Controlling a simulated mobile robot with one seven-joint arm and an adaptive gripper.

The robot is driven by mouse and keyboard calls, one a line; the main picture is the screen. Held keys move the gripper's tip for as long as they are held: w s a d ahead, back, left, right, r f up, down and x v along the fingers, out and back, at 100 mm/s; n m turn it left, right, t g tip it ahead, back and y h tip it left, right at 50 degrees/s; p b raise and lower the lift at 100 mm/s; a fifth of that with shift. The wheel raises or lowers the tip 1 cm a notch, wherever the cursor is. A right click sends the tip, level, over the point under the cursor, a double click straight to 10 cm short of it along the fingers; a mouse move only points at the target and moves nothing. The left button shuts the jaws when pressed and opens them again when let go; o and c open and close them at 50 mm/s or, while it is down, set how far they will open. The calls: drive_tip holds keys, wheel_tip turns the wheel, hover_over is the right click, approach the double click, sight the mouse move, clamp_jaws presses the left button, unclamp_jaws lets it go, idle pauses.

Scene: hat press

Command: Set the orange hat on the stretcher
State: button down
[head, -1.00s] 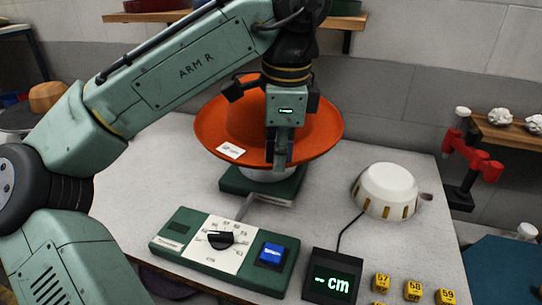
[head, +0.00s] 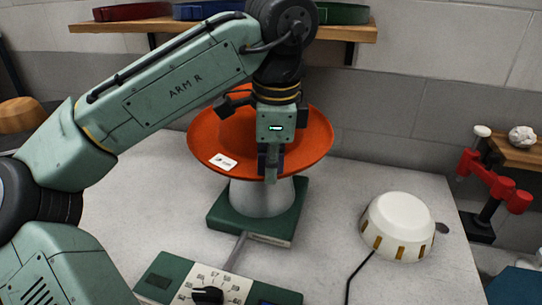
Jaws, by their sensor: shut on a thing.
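The orange hat (head: 308,147) is brim-down in the head view, roughly level. A white label is on its brim. My gripper (head: 271,172) is shut on the near edge of the brim; its fingertips cover part of it. Below the hat a pale grey round block (head: 262,197) stands on a green base (head: 228,218). A grey link joins that base to a panel with a size dial (head: 208,294), so this looks like the stretcher. The brim hides the block's top. I cannot tell whether hat and block touch.
A white dome with brass strips (head: 399,222) stands on the table to the right, with a black cord. A red peg rack (head: 493,181) is beyond the table's right edge. A wall shelf (head: 345,31) holds coloured bands. The table is clear between base and dome.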

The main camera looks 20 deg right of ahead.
wheel_tip(320, 180, down, 11)
drive_tip(key=b, duration=0.8)
drive_tip(key=shift+f, duration=0.15)
drive_tip(key=shift+f+b, duration=0.35)
drive_tip(key=shift+f, duration=0.9)
drive_tip(key=c, duration=1.6)
unclamp_jaws()
drive_tip(key=shift+c, duration=0.2)
drive_tip(key=shift+r, duration=0.1)
